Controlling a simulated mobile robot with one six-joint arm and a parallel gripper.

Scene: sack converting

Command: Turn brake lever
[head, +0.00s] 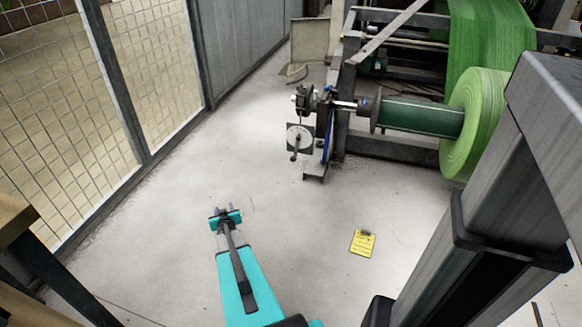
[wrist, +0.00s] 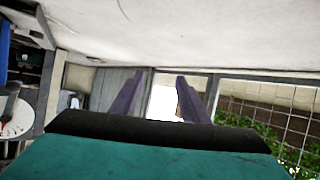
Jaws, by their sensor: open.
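My gripper (head: 224,209) is open and empty. It is in front of the dial and to its left in the head view, well apart from it. In the wrist view its two fingers (wrist: 158,95) stand apart with nothing between them.
A green roll (head: 475,125) sits on the shaft right of the dial, in a dark machine frame (head: 385,147). A wire mesh fence (head: 60,110) runs along the left. A yellow sheet (head: 362,243) lies on the floor. The floor between my gripper and the dial is clear.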

